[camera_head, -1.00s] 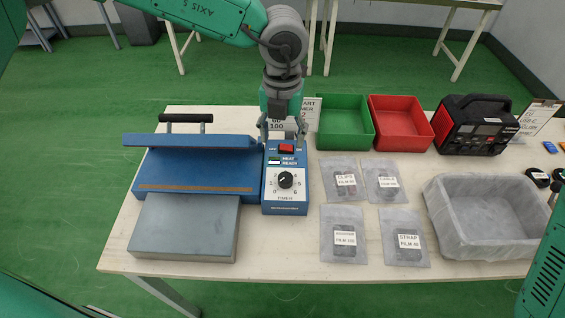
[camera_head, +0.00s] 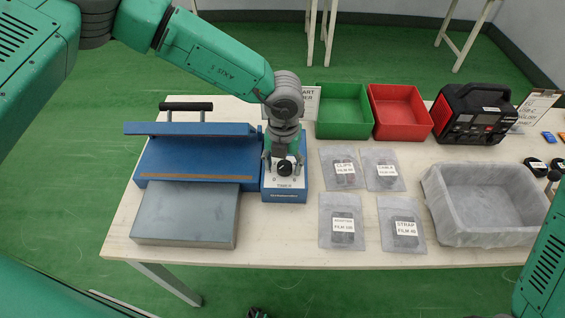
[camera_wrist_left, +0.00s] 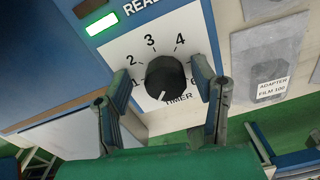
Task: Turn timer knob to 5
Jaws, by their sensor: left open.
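The black timer knob (camera_head: 284,169) sits on the white dial plate of the blue timer box (camera_head: 285,196). In the left wrist view the knob (camera_wrist_left: 166,78) has its white line pointing down and slightly left, away from 1 to 4. The 5 is hidden behind a finger. My left gripper (camera_head: 283,160) is over the dial; in the wrist view its open fingers (camera_wrist_left: 163,82) stand on both sides of the knob. I cannot tell whether they touch it. A lit green window (camera_wrist_left: 101,24) shows above the dial. My right gripper is not in view.
The blue sealer (camera_head: 195,160) with a grey plate (camera_head: 184,215) stands left of the timer. Several labelled bags (camera_head: 343,225) lie to the right, beside a grey bin (camera_head: 485,205). Green (camera_head: 345,131) and red (camera_head: 402,132) trays and a black-red device (camera_head: 472,135) stand behind.

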